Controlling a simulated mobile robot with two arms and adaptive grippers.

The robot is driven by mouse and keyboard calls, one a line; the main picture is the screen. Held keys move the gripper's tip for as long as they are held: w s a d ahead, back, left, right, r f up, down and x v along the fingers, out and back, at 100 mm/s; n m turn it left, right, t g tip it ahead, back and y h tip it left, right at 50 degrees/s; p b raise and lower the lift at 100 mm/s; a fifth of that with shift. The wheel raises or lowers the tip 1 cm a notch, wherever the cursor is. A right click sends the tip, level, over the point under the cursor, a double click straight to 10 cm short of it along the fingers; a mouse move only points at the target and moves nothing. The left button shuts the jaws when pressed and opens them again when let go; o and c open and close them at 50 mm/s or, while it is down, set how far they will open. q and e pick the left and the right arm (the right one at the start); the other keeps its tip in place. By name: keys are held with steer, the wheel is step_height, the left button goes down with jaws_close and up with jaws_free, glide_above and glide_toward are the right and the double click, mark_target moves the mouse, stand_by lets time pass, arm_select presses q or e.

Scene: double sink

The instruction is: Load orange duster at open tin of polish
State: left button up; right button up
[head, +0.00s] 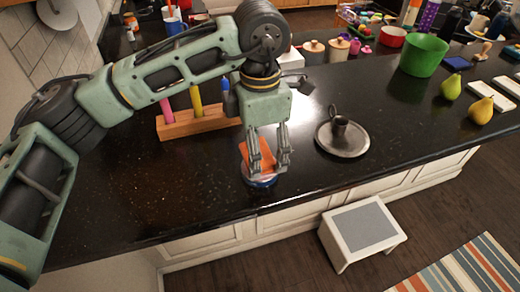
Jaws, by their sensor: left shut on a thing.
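My left gripper (267,165) points down over the front part of the black counter, shut on an orange duster (262,156). The duster is partly hidden by the gripper's fingers. A round tin (259,182) with a blue lower side stands on the counter directly below the duster. The duster's lower end is at the tin's top; I cannot tell whether it touches the polish, which is hidden. My right gripper is not in view.
A dark metal candle holder (343,141) stands right of the tin. A wooden block (196,124) with coloured sticks is behind left. A green bucket (423,56) and pears (481,111) are farther right. A white step stool (362,228) stands on the floor in front.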

mark_target(261, 154)
arm_select(q)
steer(key=shift+r+p, duration=0.85)
steer(key=shift+r, duration=1.65)
steer(key=shift+s+f, duration=0.1)
